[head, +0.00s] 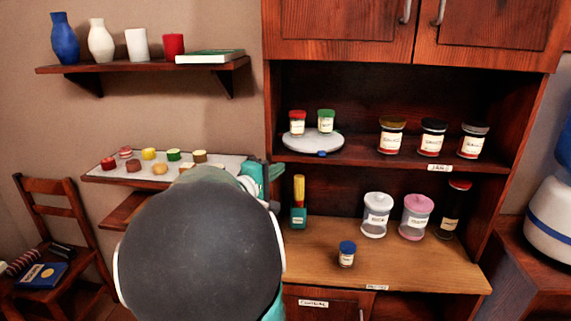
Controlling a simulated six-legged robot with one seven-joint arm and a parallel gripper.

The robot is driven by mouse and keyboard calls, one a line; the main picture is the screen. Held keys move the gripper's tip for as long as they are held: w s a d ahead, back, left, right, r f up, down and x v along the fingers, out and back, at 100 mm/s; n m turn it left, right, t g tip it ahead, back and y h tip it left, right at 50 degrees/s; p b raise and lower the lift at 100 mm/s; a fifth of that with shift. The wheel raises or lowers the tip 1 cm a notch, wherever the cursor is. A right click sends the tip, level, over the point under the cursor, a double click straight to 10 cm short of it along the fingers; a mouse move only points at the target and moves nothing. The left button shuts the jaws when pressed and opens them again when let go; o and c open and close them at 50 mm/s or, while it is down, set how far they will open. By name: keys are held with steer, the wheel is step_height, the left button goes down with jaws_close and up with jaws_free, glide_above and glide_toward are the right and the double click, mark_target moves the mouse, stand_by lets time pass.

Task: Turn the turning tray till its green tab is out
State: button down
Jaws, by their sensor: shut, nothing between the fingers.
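The turning tray (313,147) is a pale round disc on the left of the cabinet's upper shelf. A blue tab (322,154) shows at its front edge; no green tab is visible on the rim. A red-lidded jar (297,123) and a green-lidded jar (326,122) stand upright on the tray. My gripper (276,171) is partly visible, teal, at the cabinet's left edge, lower than the tray and left of it in the picture. It is shut and empty. My arm's large dark rounded link hides much of the hand.
Several dark-lidded jars (433,138) stand right of the tray on the same shelf. Below are a teal-and-yellow bottle (299,205), a white canister (376,215), a pink-lidded canister (416,217) and a small blue-lidded jar (346,254). A side shelf (232,166) holds several small round items.

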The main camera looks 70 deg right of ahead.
glide_toward(318, 153)
steer(key=w+d, duration=0.2)
steer(key=d, duration=0.1)
steer(key=s+d, duration=0.2)
steer(key=s, duration=0.1)
steer(key=shift+r, duration=0.1)
steer(key=shift+s+d, duration=0.2)
steer(key=shift+d, duration=0.15)
steer(key=shift+s, duration=0.25)
steer(key=s+d, duration=0.3)
steer(key=s, duration=0.3)
steer(key=shift+s+d, duration=0.25)
steer(key=shift+s, duration=0.05)
stand_by(0.4)
stand_by(0.7)
